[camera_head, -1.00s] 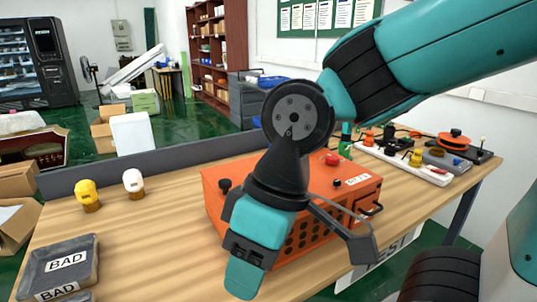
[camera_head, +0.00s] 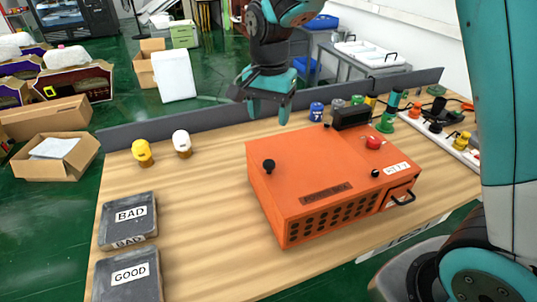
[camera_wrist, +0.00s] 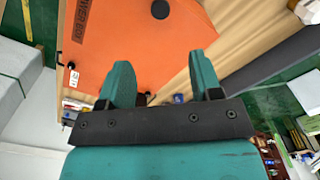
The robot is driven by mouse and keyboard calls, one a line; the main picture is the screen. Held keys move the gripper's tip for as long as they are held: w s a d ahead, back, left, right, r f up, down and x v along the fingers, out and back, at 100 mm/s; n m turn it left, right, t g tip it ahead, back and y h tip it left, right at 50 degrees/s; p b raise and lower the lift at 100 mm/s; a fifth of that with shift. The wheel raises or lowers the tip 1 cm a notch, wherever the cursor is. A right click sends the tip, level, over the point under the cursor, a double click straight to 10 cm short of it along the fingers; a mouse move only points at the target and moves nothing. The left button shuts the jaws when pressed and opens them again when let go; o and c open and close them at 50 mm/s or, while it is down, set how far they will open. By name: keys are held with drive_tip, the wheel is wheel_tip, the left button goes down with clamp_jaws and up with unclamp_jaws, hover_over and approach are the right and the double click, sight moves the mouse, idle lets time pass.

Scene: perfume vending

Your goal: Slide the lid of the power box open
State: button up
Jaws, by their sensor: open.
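The orange power box (camera_head: 325,180) sits on the wooden table. Its flat top has a black knob (camera_head: 269,165) near the left end, a second, smaller black knob (camera_head: 375,173) near the front right, and a red button (camera_head: 374,142). No opening shows in its top; the lid's seam cannot be made out. My gripper (camera_head: 268,113) hangs above the table's back edge, behind and left of the box, apart from it. It is open and empty. In the wrist view, a black knob (camera_wrist: 160,9) on the orange top (camera_wrist: 140,45) lies beyond my gripper (camera_wrist: 159,70).
A low grey partition (camera_head: 200,122) runs along the table's back. Yellow (camera_head: 142,152) and white (camera_head: 182,143) items stand left, above the BAD (camera_head: 106,232) and GOOD (camera_head: 97,285) trays. Colored parts crowd a strip (camera_head: 440,138) at right.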

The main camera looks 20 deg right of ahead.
sight(269, 163)
wheel_tip(269, 163, down, 14)
drive_tip(key=p, duration=0.2)
drive_tip(key=shift+r+p, duration=0.1)
drive_tip(key=shift+p, duration=0.25)
clamp_jaws()
drive_tip(key=shift+a, duration=0.1)
